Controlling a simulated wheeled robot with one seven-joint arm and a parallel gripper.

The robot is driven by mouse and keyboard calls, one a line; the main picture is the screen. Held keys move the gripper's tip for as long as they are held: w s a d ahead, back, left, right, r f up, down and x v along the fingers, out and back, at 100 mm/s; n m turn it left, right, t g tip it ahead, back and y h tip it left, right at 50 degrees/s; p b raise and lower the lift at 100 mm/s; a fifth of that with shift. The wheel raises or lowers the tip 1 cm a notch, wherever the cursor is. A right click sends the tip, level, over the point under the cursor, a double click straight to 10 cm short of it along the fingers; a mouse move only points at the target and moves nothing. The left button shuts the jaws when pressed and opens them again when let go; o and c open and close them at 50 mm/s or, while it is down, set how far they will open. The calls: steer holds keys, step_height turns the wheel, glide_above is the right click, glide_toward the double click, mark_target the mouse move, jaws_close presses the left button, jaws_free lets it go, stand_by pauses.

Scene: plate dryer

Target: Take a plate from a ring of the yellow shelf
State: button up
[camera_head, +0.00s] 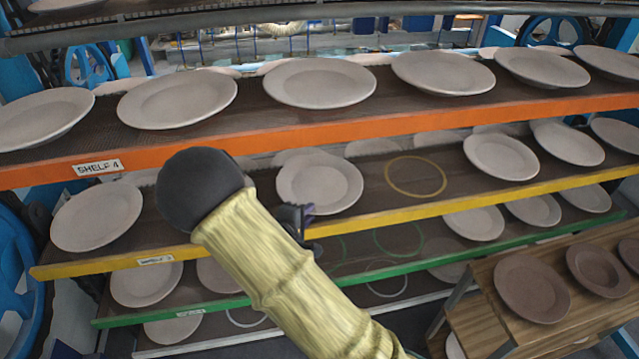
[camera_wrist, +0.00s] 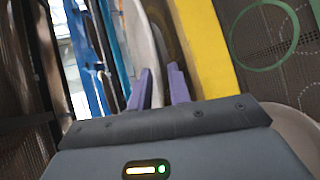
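The yellow shelf (camera_head: 400,214) crosses the middle of the head view, below an orange-edged shelf. A pale grey plate (camera_head: 322,180) lies on it just beyond my gripper (camera_head: 303,212). To its right is an empty yellow ring (camera_head: 416,176). Other plates stand on the same shelf at the left (camera_head: 97,216) and right (camera_head: 500,157). In the wrist view, my gripper's two purple fingers (camera_wrist: 160,86) are apart, and a plate's rim (camera_wrist: 150,50) shows edge-on between them. The yellow edge (camera_wrist: 205,50) is close on the right. Contact with the plate cannot be told.
The orange shelf (camera_head: 300,136) full of plates hangs close above. A green-edged shelf (camera_head: 400,268) with empty rings lies below. A wooden rack (camera_head: 490,325) with brown plates (camera_head: 533,288) stands at the lower right. Blue machinery (camera_head: 20,260) is at the left.

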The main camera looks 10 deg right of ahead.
steer(key=shift+x, duration=0.95)
steer(key=shift+s, duration=0.1)
jaws_close()
stand_by(0.9)
